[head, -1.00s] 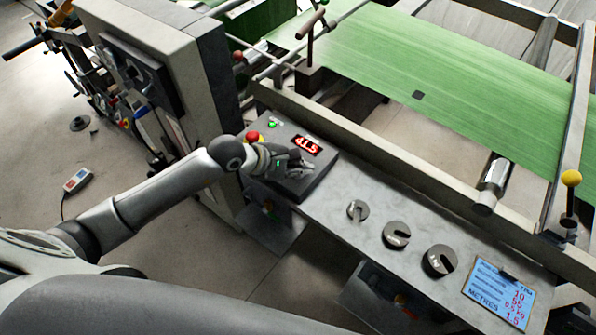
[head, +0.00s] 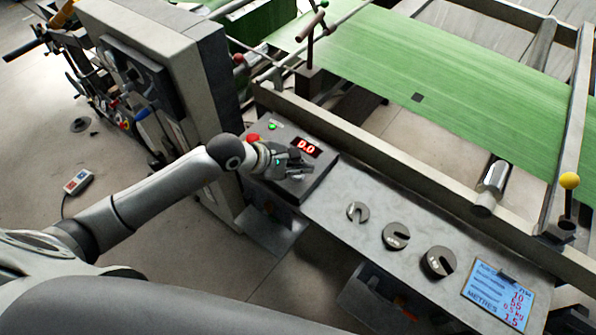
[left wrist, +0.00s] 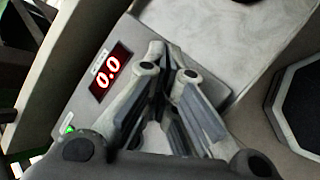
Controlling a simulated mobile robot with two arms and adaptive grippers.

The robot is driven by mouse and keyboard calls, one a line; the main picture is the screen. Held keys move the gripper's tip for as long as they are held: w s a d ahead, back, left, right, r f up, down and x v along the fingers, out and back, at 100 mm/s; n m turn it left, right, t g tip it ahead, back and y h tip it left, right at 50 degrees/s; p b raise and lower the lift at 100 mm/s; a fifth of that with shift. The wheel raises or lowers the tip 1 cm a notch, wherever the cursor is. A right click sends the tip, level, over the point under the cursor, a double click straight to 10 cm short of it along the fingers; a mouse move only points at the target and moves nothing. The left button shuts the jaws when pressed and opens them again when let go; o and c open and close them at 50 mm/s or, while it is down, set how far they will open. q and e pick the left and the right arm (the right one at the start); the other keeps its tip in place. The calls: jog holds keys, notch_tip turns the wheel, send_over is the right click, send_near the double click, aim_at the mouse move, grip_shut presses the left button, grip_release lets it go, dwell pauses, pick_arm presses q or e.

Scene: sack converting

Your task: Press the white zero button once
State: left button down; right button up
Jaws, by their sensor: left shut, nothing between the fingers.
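The grey control box (head: 318,183) stands at the left end of the metal bench. Its red display (head: 304,147) reads 0.0, and it also shows in the left wrist view (left wrist: 110,70). My left gripper (head: 307,169) is shut and empty, with its fingers over the box's face just below the display. In the left wrist view the fingers (left wrist: 166,58) reach down to the panel beside the display. The white zero button cannot be seen; the fingers cover that part of the panel. I cannot tell whether the fingertips touch it. My right gripper is not in view.
Several slotted grey weights (head: 396,236) and a blue-white card (head: 498,293) lie on the bench (head: 335,205). Green sheet (head: 400,75) runs behind a rail.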

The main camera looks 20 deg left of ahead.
aim_at(300, 177)
pick_arm(q)
jog(key=shift+r, duration=0.1)
jog(key=shift+r+p, duration=1.55)
jog(key=shift+r, duration=0.9)
